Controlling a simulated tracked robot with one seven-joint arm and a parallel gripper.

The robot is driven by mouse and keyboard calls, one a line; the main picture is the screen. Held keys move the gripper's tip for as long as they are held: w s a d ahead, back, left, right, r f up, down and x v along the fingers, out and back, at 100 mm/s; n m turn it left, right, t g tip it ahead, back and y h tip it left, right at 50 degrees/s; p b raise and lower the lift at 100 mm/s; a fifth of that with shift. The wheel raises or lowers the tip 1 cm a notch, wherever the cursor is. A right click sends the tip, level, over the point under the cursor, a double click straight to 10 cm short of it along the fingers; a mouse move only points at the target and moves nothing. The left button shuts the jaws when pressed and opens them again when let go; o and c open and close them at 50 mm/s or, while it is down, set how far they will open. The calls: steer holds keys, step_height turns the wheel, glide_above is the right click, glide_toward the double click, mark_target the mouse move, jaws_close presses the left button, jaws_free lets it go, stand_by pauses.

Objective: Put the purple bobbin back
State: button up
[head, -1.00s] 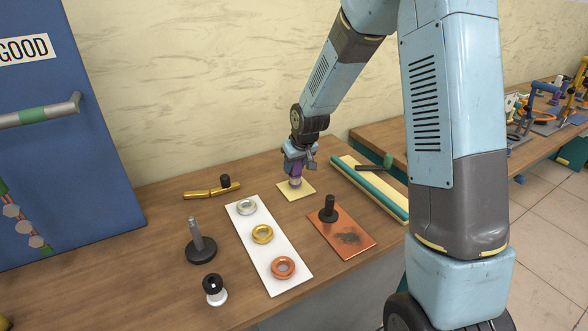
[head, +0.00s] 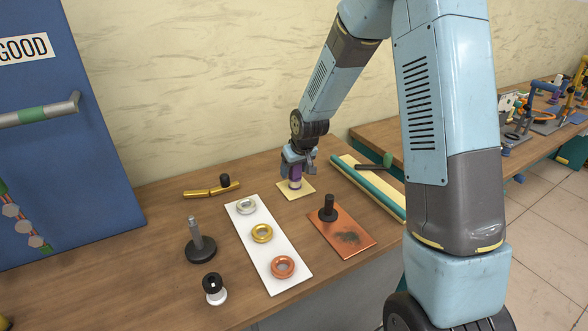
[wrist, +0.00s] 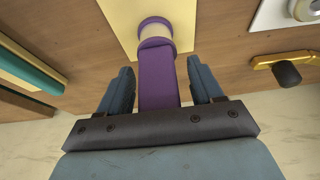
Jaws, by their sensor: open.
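The purple bobbin (wrist: 158,75) shows in the wrist view with a cream band and a purple rim at its far end. In the head view the bobbin (head: 295,183) is at the pale yellow square pad (head: 307,188), low over or on it; contact is hard to tell. My gripper (wrist: 158,82) is open, with one finger on each side of the bobbin's purple shaft and visible gaps at both sides. In the head view my gripper (head: 297,170) hides the bobbin's upper part.
A white board (head: 275,255) with three rings lies left of the pad. A copper plate (head: 350,243) with a black-handled piece is in front. A teal bar (head: 370,187) lies to the right. A gold bar (head: 198,193) is at the left, near the wall.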

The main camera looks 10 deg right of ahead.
steer(key=w+a+v, duration=0.1)
steer(key=v, duration=1.1)
steer(key=s+d+r+m+t+h, duration=0.1)
steer(key=s+d+r, duration=0.3)
steer(key=s+r, duration=0.35)
steer(key=s+d+r+m+h, duration=0.1)
steer(key=s+d+r, duration=0.45)
steer(key=s, duration=0.25)
steer(key=s+d+r+m, duration=0.1)
steer(key=s+d, duration=0.1)
steer(key=s, duration=0.5)
steer(key=s+d+r+m, duration=0.1)
steer(key=s+d+r, duration=0.1)
steer(key=s, duration=0.6)
steer(key=shift+s+d+r+m+t, duration=0.15)
steer(key=shift+d+r+m+t, duration=0.05)
steer(key=shift+r+m+t, duration=0.1)
steer(key=shift+c, duration=0.2)
